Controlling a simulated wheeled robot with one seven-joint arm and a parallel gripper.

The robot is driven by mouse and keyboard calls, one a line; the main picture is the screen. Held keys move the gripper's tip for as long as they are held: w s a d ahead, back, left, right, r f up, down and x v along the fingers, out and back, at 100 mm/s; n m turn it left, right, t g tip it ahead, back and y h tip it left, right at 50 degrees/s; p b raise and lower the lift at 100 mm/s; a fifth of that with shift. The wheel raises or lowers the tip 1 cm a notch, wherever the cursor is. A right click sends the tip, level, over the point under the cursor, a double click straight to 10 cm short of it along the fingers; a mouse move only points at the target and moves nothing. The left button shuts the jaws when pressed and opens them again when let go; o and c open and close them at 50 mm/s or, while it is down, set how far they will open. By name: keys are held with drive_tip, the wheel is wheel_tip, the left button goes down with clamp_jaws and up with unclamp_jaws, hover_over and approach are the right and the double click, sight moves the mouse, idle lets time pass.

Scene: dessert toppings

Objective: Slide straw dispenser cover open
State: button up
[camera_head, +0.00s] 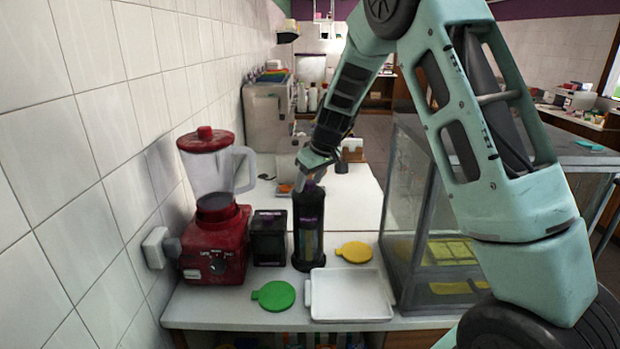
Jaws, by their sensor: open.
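The straw dispenser appears to be the tall dark cylinder (308,230) standing upright on the white counter, with coloured straws faintly visible through its front. My gripper (308,184) is at the top of this cylinder, pointing down. The gripper is open. The top of the cylinder and the fingertips overlap in the picture, so I cannot tell whether they touch. I cannot make out the cover's position clearly.
A red blender (215,240) and a dark box (269,238) stand left of the cylinder. A glass case (400,190) stands right.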

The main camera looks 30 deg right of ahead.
clamp_jaws()
wheel_tip(320, 180, up, 16)
drive_tip(key=p, duration=0.6)
drive_tip(key=shift+f, duration=0.2)
idle(0.4)
unclamp_jaws()
drive_tip(key=b+v, duration=0.4)
drive_tip(key=v, duration=1.3)
drive_tip(key=shift+r, duration=0.2)
